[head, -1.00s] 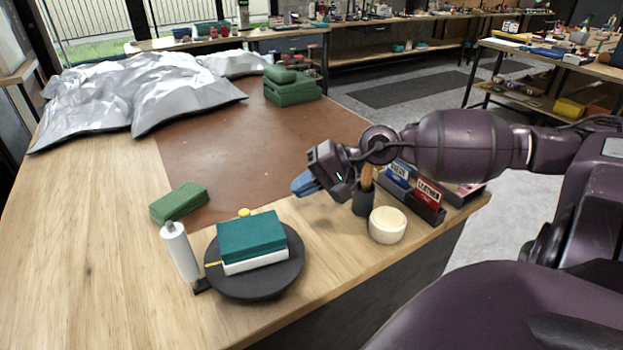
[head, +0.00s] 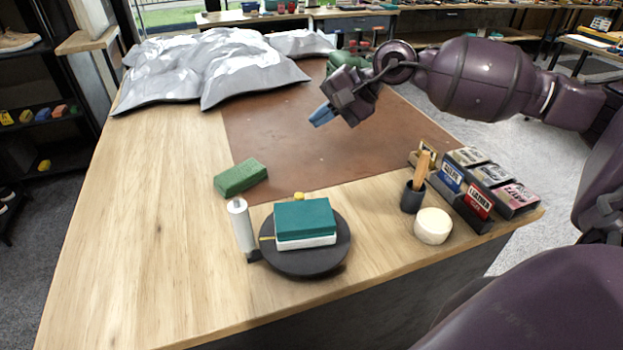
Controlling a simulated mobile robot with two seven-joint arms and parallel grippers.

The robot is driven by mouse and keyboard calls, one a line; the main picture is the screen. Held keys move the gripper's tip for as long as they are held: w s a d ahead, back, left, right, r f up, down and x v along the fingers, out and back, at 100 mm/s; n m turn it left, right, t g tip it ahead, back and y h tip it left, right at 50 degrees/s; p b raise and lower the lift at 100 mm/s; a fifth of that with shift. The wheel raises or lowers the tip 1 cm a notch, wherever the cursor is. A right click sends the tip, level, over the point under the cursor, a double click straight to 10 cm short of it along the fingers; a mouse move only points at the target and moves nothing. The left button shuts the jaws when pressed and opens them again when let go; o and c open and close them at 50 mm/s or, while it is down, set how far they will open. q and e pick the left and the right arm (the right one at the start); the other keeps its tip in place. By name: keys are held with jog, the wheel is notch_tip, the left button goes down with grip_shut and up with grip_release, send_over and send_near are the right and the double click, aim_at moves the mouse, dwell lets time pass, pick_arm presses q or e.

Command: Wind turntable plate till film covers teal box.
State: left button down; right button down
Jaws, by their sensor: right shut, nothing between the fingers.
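The teal box (head: 304,217) lies with a white layer under its teal top on the round dark turntable plate (head: 303,265). A small yellow piece (head: 299,196) shows behind the box, and a thin yellow strip shows at its left. A white film roll (head: 241,224) stands upright on a dark foot just left of the plate. I cannot make out any film across the box. My right gripper (head: 321,116) has blue fingertips, is shut and empty, and is above the brown mat, well behind and above the plate. My left gripper is not in view.
A green block (head: 241,178) lies behind the roll. A dark cup with a wooden-handled brush (head: 413,196), a round cream tub (head: 433,226) and several labelled boxes (head: 478,205) stand at the right. Crumpled silver sheets (head: 215,70) lie at the back left. The left tabletop is clear.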

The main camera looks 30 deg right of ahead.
jog(key=s+d+f+m+g+h, duration=0.4)
jog(key=f+m, duration=0.3)
jog(key=m, duration=0.4)
jog(key=shift+g, duration=0.6)
jog(key=x, duration=0.3)
jog(key=w+x, duration=0.1)
jog(key=x, duration=0.5)
jog(key=shift+w+d+f, duration=0.1)
jog(key=shift+w+f, duration=0.05)
jog(key=shift+f, duration=0.1)
jog(key=shift+w+a+r+p, duration=0.1)
jog(key=shift+w+a+p, duration=0.15)
jog(key=shift+a, duration=0.35)
jog(key=shift+w+a+p, duration=0.15)
jog(key=shift+a+p, duration=0.1)
jog(key=shift+a, duration=0.3)
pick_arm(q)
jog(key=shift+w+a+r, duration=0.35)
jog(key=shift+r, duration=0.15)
pick_arm(e)
jog(key=shift+w+a, duration=0.15)
jog(key=shift+a, duration=0.55)
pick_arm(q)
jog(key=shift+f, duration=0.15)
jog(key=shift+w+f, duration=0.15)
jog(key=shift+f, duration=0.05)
pick_arm(e)
jog(key=shift+w+a, duration=0.2)
pick_arm(q)
jog(key=shift+b, duration=0.3)
